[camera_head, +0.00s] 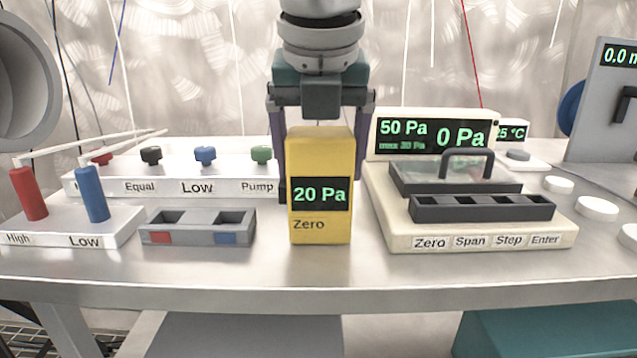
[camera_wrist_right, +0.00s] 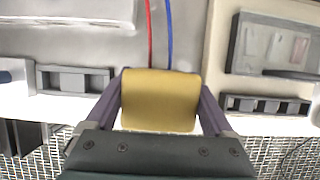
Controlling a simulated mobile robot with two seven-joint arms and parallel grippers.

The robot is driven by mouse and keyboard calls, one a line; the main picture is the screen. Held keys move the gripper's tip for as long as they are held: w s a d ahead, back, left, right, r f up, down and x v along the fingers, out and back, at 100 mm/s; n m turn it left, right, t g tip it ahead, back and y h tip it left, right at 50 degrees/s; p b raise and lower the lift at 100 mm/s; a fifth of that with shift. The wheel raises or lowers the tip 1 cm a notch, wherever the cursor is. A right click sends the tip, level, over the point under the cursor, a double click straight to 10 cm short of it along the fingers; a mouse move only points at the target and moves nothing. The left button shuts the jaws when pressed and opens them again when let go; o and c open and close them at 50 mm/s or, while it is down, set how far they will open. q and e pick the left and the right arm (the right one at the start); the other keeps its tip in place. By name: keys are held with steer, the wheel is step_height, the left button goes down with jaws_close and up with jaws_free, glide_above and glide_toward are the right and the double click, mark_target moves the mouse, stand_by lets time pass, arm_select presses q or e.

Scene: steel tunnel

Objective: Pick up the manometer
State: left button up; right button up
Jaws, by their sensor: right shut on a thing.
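The manometer (camera_head: 320,222) is a yellow upright box with a dark display reading "20 Pa" and the label "Zero". It is in the middle of the head view, near the front of the steel table. My right gripper (camera_head: 320,130) comes down from above and is shut on it, one finger on each side. In the right wrist view the yellow top of the manometer (camera_wrist_right: 158,100) sits between the two purple fingers. Whether its base touches the table cannot be told. My left gripper is not in view.
Left of it are a grey two-slot holder (camera_head: 198,228), red (camera_head: 28,194) and blue (camera_head: 92,194) plugs, and a white panel (camera_head: 230,186) with knobs. Close on the right is a cream calibrator (camera_head: 385,205). The steel table's front strip (camera_head: 220,285) is clear.

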step_height(320, 180, up, 20)
steer(key=p, duration=1.5)
steer(key=b, duration=0.4)
glide_above(319, 128)
step_height(319, 128, down, 6)
step_height(319, 128, down, 11)
steer(key=b, duration=0.8)
steer(key=shift+r, duration=0.1)
steer(key=shift+f+b, duration=0.95)
steer(key=shift+f, duration=0.05)
steer(key=shift+f+b, duration=0.5)
steer(key=shift+f, duration=0.15)
